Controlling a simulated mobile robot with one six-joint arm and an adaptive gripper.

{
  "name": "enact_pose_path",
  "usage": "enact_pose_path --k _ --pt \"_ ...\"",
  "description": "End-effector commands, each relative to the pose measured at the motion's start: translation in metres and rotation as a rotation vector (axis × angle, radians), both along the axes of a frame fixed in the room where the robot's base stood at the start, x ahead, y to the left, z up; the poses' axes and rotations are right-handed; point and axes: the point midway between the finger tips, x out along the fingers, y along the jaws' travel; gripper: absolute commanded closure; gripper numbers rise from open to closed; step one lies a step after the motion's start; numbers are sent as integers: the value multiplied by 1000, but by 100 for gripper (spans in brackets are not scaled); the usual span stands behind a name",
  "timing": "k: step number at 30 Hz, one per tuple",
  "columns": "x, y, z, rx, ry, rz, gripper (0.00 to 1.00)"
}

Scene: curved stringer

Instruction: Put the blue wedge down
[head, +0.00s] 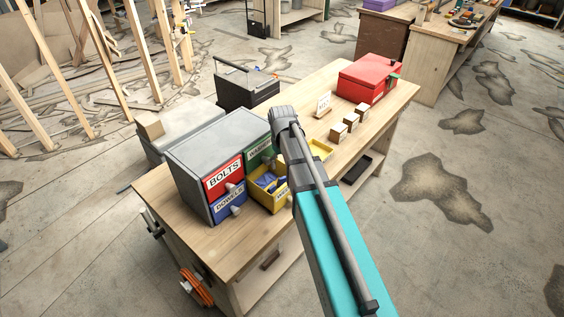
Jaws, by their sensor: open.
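Blue pieces (267,181) lie in the pulled-out yellow drawer (281,201) of the drawer cabinet; a wedge among them is too small to pick out for certain. My arm reaches in from the bottom of the head view, over the workbench, and its wrist end is just right of the cabinet. My gripper and its fingertips are hidden behind the arm, so I cannot see whether any blue wedge is near them.
The grey cabinet (205,142) has red BOLTS, blue DOWELS and green drawers. On the wooden bench (160,190), a yellow tray (322,149), small wooden blocks (338,132), a white sign (323,104) and a red toolbox (367,78) stand to the right. Bare benchtop lies between toolbox and blocks.

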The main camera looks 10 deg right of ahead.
Motion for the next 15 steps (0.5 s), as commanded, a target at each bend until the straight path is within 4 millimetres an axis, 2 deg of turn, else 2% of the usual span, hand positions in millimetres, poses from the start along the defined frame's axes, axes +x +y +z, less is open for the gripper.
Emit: enact_pose_path --k 4,15 --pt "0 0 11 0 0 0 27" --pt "0 0 13 0 0 0 27"
